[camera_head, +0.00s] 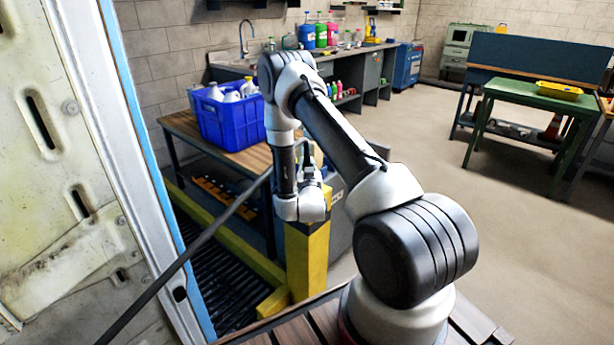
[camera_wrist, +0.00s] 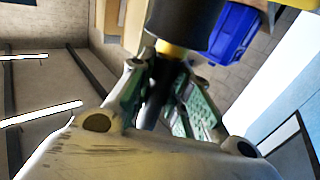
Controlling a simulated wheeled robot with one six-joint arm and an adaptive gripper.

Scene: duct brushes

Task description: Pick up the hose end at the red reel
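My gripper (camera_wrist: 165,85) shows in the wrist view, with green-padded fingers on both sides of a dark rod-like piece (camera_wrist: 155,95). Just past the fingertips is a thick black cylinder (camera_wrist: 185,22) with a yellow collar (camera_wrist: 172,49). I cannot tell whether these are the hose end, or whether the fingers press on the dark piece. In the head view my gripper (camera_head: 311,172) is small and partly hidden by my arm, above a yellow post. A long dark line (camera_head: 195,247), like a hose or rod, runs from the lower left up to my arm. No red reel is recognisable.
A blue crate of bottles (camera_head: 232,122) stands on a wooden bench (camera_head: 185,124) behind my arm. The yellow post (camera_head: 307,262) is close below my wrist. A pale metal panel (camera_head: 60,180) fills the left. Open floor (camera_head: 455,180) lies to the right, before a green table (camera_head: 545,93).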

